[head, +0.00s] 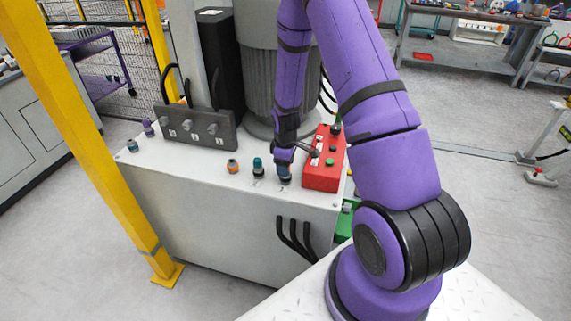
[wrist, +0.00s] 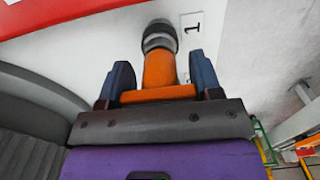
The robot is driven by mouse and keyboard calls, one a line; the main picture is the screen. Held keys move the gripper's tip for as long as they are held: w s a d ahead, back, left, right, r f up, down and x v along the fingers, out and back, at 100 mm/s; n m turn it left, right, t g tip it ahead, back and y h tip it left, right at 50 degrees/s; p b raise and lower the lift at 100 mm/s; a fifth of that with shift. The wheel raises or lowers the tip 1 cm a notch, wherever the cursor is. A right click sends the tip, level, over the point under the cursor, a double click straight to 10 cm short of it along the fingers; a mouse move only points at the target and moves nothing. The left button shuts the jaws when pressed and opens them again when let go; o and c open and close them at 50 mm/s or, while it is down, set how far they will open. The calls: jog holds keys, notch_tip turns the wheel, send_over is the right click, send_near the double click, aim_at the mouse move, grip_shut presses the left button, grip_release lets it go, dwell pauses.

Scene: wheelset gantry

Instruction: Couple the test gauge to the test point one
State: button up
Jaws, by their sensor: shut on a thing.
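My gripper (wrist: 162,88) is shut on an orange-bodied thing (wrist: 159,70), which I take to be the test gauge, between its two blue-grey fingers. A grey and black ringed end (wrist: 159,36) lies beyond the orange body, right beside the label "1" (wrist: 192,27) on the white top. I cannot tell whether that ring is the gauge's end or test point one, nor whether the two are joined. In the head view my gripper (head: 284,172) is low over the cabinet top, left of the red box, and hides the spot beneath it.
The white cabinet (head: 230,215) carries a teal-capped fitting (head: 258,166) and an orange-ringed fitting (head: 232,166) left of my gripper. The red box (head: 323,165) stands close on the right. A dark valve block (head: 195,127) is behind left. A yellow post (head: 80,130) rises at left.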

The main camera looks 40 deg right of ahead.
jog(key=shift+f, duration=0.1)
jog(key=o, duration=1.3)
jog(key=shift+c, duration=0.2)
notch_tip(320, 180, up, 11)
jog(key=shift+f, duration=0.1)
